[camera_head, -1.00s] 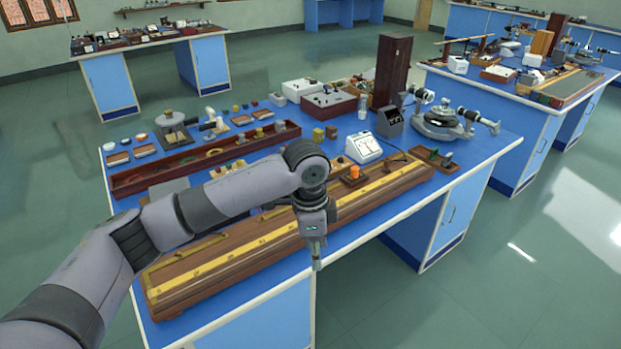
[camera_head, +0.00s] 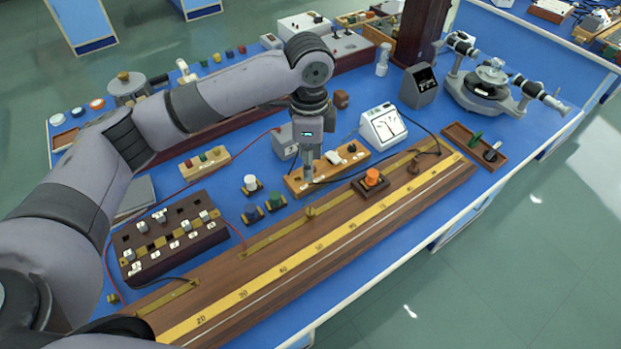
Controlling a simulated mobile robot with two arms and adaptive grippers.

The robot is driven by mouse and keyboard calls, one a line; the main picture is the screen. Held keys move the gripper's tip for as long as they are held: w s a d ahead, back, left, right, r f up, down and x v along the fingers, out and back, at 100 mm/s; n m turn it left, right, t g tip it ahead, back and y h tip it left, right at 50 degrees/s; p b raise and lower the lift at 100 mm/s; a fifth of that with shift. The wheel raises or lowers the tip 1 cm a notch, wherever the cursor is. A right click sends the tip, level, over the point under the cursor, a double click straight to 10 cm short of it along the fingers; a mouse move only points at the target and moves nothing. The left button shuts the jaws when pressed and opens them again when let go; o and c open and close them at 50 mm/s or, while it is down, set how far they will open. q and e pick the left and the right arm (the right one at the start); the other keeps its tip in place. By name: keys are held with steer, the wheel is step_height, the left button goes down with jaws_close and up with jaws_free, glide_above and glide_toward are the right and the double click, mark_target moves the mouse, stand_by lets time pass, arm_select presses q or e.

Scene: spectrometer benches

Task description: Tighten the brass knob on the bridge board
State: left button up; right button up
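The bridge board (camera_head: 262,303) is a long brown wooden board with a yellow scale and brass strips, running from bottom left to upper right on the blue bench. A small brass knob or terminal (camera_head: 310,211) stands on its middle brass strip. Another small dark brass-coloured post (camera_head: 412,167) is near its far end. My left gripper (camera_head: 308,172) points down behind the board, in front of or over a small wooden key strip (camera_head: 328,172). Its fingers show as one narrow shape, so their opening is unclear. Contact with the strip cannot be told. My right gripper is out of view.
An orange-topped knob on a dark block (camera_head: 371,178) sits on the board. A plug resistance box (camera_head: 168,238), a white meter (camera_head: 382,126) and small terminals (camera_head: 250,183) stand behind it. Wires cross the bench. A spectrometer (camera_head: 488,88) is at the far right.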

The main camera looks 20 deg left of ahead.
arm_select(q)
steer(key=p, duration=0.2)
glide_above(310, 211)
step_height(310, 211, down, 8)
step_height(310, 211, down, 5)
steer(key=shift+r, duration=0.1)
step_height(310, 211, down, 4)
steer(key=shift+r+p, duration=0.1)
steer(key=shift+p, duration=0.25)
steer(key=c, duration=0.4)
jaws_close()
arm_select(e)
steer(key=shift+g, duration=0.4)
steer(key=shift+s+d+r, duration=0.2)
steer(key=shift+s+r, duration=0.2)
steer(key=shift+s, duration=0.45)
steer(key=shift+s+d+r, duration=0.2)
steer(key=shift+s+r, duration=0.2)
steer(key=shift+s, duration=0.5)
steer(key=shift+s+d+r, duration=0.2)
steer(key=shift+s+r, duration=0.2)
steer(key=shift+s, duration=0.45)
